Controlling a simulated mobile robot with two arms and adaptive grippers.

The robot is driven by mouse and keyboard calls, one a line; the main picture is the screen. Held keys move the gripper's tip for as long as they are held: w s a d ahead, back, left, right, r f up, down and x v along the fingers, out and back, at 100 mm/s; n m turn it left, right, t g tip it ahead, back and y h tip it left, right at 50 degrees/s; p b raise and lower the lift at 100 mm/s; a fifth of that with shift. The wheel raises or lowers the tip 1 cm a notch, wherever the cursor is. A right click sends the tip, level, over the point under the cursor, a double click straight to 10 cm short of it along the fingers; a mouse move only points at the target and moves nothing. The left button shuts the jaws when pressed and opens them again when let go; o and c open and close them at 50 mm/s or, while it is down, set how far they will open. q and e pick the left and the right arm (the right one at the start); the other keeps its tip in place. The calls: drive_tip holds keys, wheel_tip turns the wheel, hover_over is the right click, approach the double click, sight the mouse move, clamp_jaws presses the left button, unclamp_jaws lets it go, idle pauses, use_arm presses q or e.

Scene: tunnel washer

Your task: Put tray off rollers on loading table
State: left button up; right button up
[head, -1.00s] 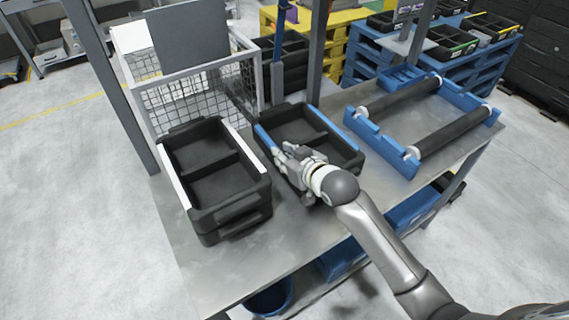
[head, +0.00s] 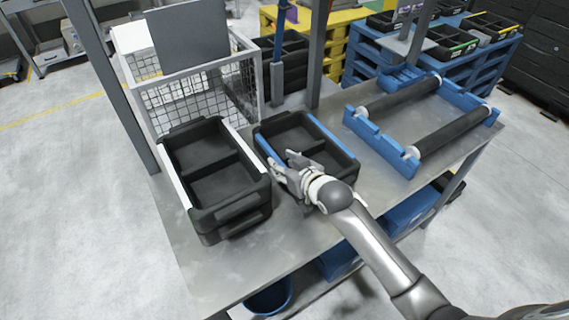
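The black tray with blue edge strips (head: 292,133) lies on the metal loading table (head: 225,268), off the blue roller frame (head: 378,143) at the right. A small gap separates the tray from the roller frame. My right gripper (head: 283,164) is at the tray's near left edge, by the blue strip. Its fingers look spread apart, one on either side of the tray's wall. The wrist hides the tray's near corner. My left gripper is not in view.
A stack of black trays with white edge strips (head: 222,187) stands just left of the blue-striped tray. A wire basket (head: 193,102) and grey posts (head: 318,55) stand behind. The table's front left is bare. Blue bins sit below the table.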

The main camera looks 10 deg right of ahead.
drive_tip(key=shift+r, duration=0.2)
drive_tip(key=v, duration=1.2)
drive_tip(key=shift+f, duration=0.1)
idle(0.3)
